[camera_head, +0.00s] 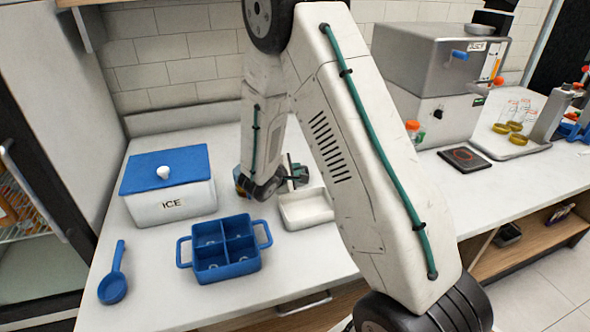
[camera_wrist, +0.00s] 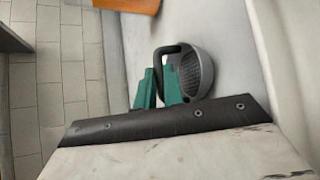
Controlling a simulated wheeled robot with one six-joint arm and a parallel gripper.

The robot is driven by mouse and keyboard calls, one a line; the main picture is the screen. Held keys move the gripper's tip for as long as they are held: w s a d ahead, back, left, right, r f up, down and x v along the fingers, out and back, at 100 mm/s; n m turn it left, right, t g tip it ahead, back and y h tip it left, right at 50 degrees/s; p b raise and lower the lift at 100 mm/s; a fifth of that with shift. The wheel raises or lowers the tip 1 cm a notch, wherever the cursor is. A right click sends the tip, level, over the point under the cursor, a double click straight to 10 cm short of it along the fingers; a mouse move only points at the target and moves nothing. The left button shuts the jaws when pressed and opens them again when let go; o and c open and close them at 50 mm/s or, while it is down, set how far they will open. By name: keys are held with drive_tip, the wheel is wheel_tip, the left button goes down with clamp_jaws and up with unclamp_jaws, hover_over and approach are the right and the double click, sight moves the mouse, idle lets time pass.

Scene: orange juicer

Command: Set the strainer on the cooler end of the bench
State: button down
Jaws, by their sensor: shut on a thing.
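In the wrist view the strainer (camera_wrist: 201,72) has a grey perforated bowl and a dark loop handle. My gripper (camera_wrist: 159,86) has its teal fingers shut at the handle. The bowl is just beyond the fingertips; I cannot tell whether it touches the surface below. In the head view my gripper (camera_head: 291,174) is small and partly hidden by my arm, above the back of a white tray, and the strainer is hard to make out there. The cooler, a white box marked ICE with a blue lid (camera_head: 168,170), stands on the left end of the white bench (camera_head: 150,285).
A blue divided caddy (camera_head: 225,259) with two handles and a blue ladle (camera_head: 114,280) lie in front of the cooler. The white tray (camera_head: 304,210) is right of the caddy. A grey juice machine (camera_head: 437,75) stands right. Bare bench shows around the ladle.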

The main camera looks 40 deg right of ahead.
drive_tip(key=c, duration=1.5)
unclamp_jaws()
drive_tip(key=v, duration=1.2)
drive_tip(key=s+d+r+m+g+y, duration=0.3)
drive_tip(key=s+r+m+g, duration=0.4)
drive_tip(key=s+r, duration=0.85)
drive_tip(key=s+a+r+m+t+y, duration=0.2)
drive_tip(key=s+a+y, duration=0.7)
drive_tip(key=s, duration=0.6)
drive_tip(key=shift+a+r+m+t, duration=0.3)
drive_tip(key=shift+a+r+m, duration=0.3)
drive_tip(key=shift+a+r, duration=0.25)
